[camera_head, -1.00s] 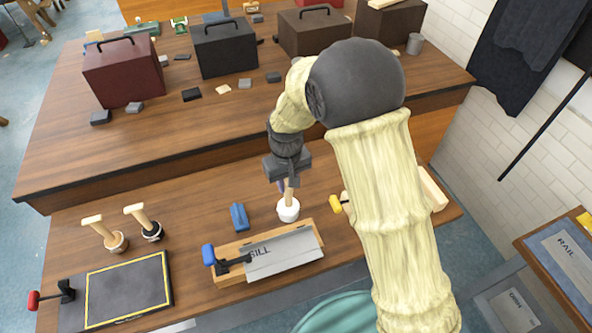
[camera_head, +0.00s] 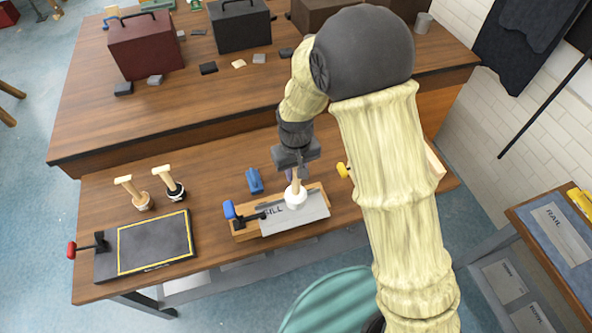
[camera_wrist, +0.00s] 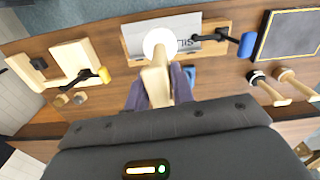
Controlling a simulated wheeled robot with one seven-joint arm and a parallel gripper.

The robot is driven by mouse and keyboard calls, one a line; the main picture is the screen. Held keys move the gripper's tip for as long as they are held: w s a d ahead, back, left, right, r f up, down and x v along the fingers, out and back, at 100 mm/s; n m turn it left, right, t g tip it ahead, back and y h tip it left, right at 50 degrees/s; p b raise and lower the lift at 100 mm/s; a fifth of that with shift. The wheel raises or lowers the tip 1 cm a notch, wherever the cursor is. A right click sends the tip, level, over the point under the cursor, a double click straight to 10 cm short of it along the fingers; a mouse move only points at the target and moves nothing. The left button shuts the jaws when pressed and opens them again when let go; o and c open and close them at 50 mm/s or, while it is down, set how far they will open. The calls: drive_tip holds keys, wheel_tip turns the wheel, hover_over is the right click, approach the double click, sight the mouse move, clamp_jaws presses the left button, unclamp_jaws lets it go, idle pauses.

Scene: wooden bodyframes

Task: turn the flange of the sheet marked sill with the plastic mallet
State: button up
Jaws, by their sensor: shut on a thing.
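My gripper (camera_head: 297,172) is shut on the wooden handle of a mallet with a white head (camera_head: 295,197). In the wrist view, the handle (camera_wrist: 155,82) runs between my fingers and the white head (camera_wrist: 160,43) lies beyond them. The grey sheet marked SILL (camera_head: 308,213) lies on a wooden block (camera_head: 240,235), with a blue-handled clamp (camera_head: 232,211) at its left end. I cannot tell whether the head touches the sheet.
Two more mallets (camera_head: 143,201) (camera_head: 175,190) stand at the left behind a dark, yellow-bordered plate (camera_head: 155,243) with a red-handled clamp (camera_head: 84,247). A blue block (camera_head: 254,181) lies behind the sheet. A wooden frame with a yellow-handled clamp (camera_wrist: 98,76) is on the other side.

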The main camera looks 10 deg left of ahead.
sight(295, 179)
wheel_tip(295, 179, down, 2)
drive_tip(key=shift+s+a+f+b, duration=0.15)
drive_tip(key=shift+f+b, duration=0.05)
drive_tip(key=shift+b, duration=0.6)
drive_tip(key=shift+f, duration=0.2)
wheel_tip(295, 179, down, 9)
drive_tip(key=b, duration=0.6)
drive_tip(key=shift+r, duration=0.15)
clamp_jaws()
wheel_tip(295, 179, up, 9)
drive_tip(key=p, duration=0.6)
drive_tip(key=shift+f, duration=0.25)
drive_tip(key=shift+s, duration=0.1)
